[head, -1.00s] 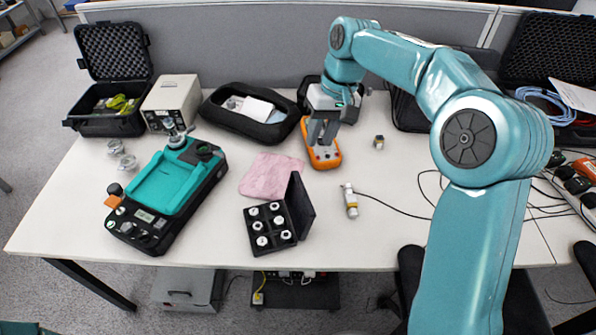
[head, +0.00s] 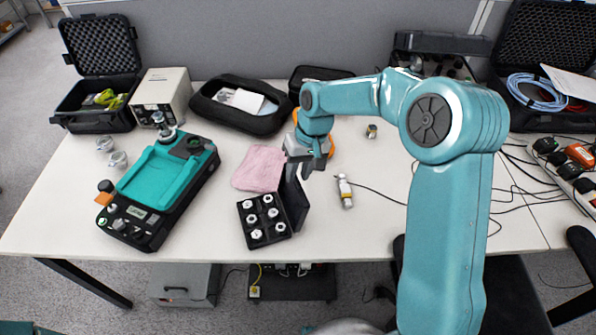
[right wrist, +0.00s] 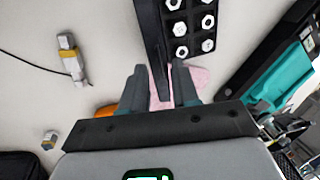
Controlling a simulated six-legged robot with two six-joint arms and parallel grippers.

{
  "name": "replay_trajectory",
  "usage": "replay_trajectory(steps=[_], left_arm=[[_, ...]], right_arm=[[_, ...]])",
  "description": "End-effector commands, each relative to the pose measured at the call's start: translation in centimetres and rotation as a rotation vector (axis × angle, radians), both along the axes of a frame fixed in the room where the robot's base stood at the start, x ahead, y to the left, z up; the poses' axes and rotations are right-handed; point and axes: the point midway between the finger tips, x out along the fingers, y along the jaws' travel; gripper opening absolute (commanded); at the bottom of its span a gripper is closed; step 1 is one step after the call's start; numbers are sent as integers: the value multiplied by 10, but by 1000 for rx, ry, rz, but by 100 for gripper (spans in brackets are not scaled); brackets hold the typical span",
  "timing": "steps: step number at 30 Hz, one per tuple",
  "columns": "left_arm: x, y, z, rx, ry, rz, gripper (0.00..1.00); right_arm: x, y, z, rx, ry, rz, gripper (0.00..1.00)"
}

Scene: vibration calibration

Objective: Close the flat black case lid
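The flat black case (head: 243,226) lies open on the white table, with several white hex pieces in its holes. Its lid (head: 293,200) stands up along the case's right side. My right gripper (head: 301,170) is just above the lid's far end in the head view. In the right wrist view its fingers (right wrist: 159,86) are apart, and the lid's dark edge (right wrist: 152,38) runs between them with gaps on both sides. The case (right wrist: 180,48) shows in part there. My left gripper is not in view.
A pink cloth (head: 259,168) lies behind the case. A white and yellow cylindrical sensor (head: 344,191) with a cable lies to the right. A teal and black device (head: 160,190) stands to the left. An orange meter (head: 331,146) is partly hidden behind my right arm.

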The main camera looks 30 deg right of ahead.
Motion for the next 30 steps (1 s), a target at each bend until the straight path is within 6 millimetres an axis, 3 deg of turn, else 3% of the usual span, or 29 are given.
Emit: replay_trajectory(steps=[11,14,30], left_arm=[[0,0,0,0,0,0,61],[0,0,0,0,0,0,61],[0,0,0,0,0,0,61]], right_arm=[[2,1,-8,0,0,0,30],[2,1,-8,0,0,1,0],[1,1,-7,0,0,0,0]])
